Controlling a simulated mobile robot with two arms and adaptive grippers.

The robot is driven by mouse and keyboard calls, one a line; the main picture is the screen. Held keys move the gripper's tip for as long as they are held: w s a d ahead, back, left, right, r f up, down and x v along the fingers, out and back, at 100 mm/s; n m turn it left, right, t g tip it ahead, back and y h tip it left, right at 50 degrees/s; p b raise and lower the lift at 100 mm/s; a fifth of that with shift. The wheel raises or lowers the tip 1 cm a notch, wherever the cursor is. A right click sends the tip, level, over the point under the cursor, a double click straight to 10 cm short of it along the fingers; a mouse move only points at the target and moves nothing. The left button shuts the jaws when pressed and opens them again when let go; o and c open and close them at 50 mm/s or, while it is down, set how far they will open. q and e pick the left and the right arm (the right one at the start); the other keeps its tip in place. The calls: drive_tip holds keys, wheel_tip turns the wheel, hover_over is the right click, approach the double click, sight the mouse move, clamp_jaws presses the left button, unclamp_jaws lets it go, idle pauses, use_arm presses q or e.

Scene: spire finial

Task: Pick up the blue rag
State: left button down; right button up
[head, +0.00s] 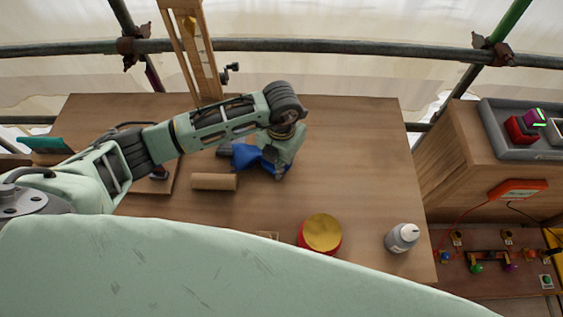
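The blue rag (245,157) lies crumpled on the wooden table (365,150), near the middle. My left arm reaches in from the left, and my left gripper (277,172) points down at the rag's right side. The gripper and wrist hide part of the rag. I cannot tell whether the fingers are open or closed on the cloth. My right gripper is not in view.
A cardboard-coloured cylinder (214,182) lies just in front of the rag. A red tin with a yellow top (322,233) and a grey bottle with a white cap (402,238) stand at the front right.

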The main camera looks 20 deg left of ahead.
use_arm(q)
wheel_tip(320, 180, up, 10)
drive_tip(key=p, duration=0.6)
drive_tip(key=shift+r, duration=0.25)
drive_tip(key=shift+r, duration=0.1)
wheel_tip(320, 180, up, 9)
drive_tip(key=p, duration=0.3)
drive_tip(key=shift+p, duration=0.4)
